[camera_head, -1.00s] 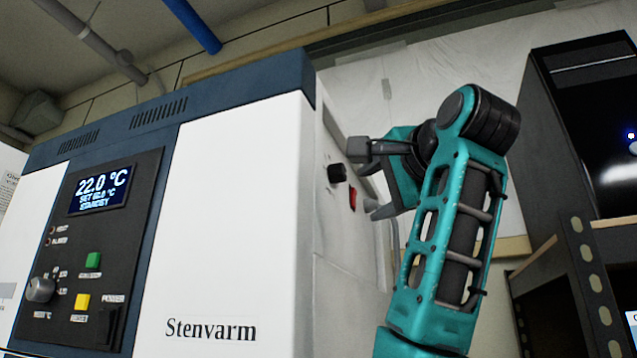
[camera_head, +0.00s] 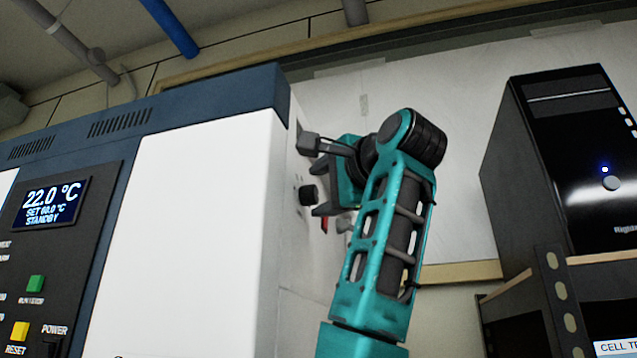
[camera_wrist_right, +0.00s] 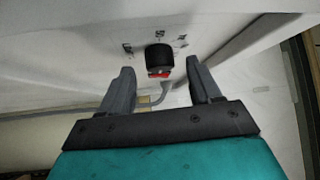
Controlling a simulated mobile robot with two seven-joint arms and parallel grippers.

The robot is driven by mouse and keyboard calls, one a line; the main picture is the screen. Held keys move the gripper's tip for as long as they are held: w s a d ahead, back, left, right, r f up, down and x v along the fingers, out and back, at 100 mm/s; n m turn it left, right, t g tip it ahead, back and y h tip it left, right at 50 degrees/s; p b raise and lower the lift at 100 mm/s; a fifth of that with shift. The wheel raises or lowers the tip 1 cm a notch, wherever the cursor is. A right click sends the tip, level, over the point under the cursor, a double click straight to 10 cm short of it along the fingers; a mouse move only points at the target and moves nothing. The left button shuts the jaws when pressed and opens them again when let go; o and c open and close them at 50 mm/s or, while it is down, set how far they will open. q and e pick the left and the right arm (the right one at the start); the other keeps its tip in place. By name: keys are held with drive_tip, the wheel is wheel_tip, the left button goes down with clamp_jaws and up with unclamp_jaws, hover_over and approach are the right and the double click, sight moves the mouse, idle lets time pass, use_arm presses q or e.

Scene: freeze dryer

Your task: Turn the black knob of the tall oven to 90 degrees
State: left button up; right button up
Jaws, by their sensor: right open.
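The tall oven (camera_head: 195,220) is a white and dark blue cabinet. Its small round black knob (camera_head: 308,194) sticks out of the right side panel, above a red switch (camera_head: 324,225). My right gripper (camera_head: 314,176) is open at that panel. In the right wrist view, the knob (camera_wrist_right: 158,58) appears centred between the fingertips of the right gripper (camera_wrist_right: 160,66). I see no finger touching it, and the remaining depth is hard to tell. The knob's pointer is too small to read. The front display (camera_head: 52,203) reads 22.0 °C, SET 60.0 °C, STANDBY. My left gripper is not in view.
A grey hose fitting (camera_head: 344,222) sits beside the red switch, and its hose (camera_wrist_right: 165,96) passes below the knob in the wrist view. A black computer tower (camera_head: 570,170) stands on a shelf at the right. Open space lies between tower and arm.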

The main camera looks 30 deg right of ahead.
drive_tip(key=shift+w+r, duration=0.15)
drive_tip(key=shift+w, duration=0.8)
drive_tip(key=c, duration=1)
